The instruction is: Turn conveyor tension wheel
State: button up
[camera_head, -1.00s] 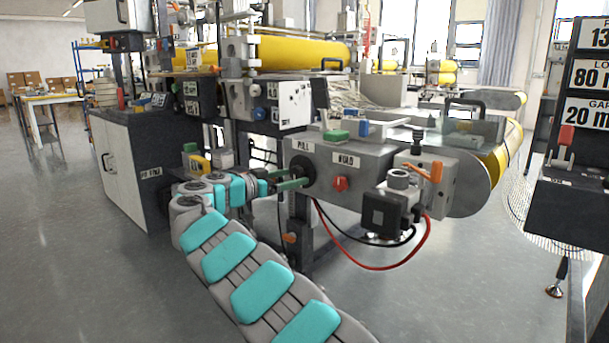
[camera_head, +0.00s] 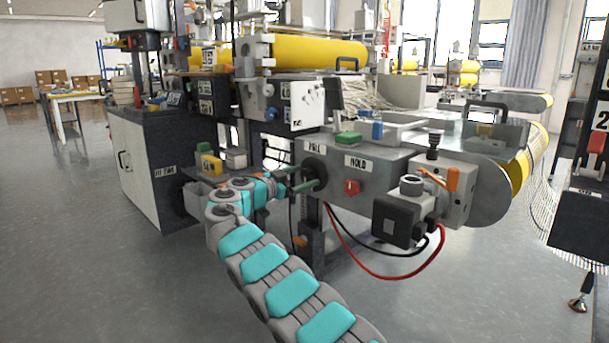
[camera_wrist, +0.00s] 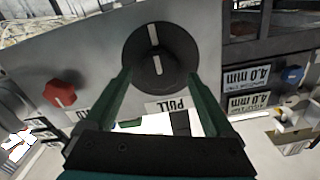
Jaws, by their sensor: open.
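The tension wheel, a round black knob with a pale line across its grip, shows near the top middle of the wrist view (camera_wrist: 160,57); its dark rim also shows in the head view (camera_head: 318,172) on the grey conveyor housing, by the PULL label. My gripper (camera_wrist: 162,78) is open, its green fingers spread to either side of the knob's lower part. In the wrist view the knob's grip lies between the fingertips, and I cannot tell whether they touch it. In the head view my gripper (camera_head: 308,187) reaches the housing from the left and partly hides the knob.
A red knob (camera_head: 351,187) sits right of the wheel near the HOLD label. A black box (camera_head: 396,220) with red and black cables hangs further right. The floor in front is clear.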

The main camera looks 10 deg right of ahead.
jog(key=shift+w+d, duration=0.25)
jog(key=shift+d, duration=0.15)
jog(key=c, duration=1.4)
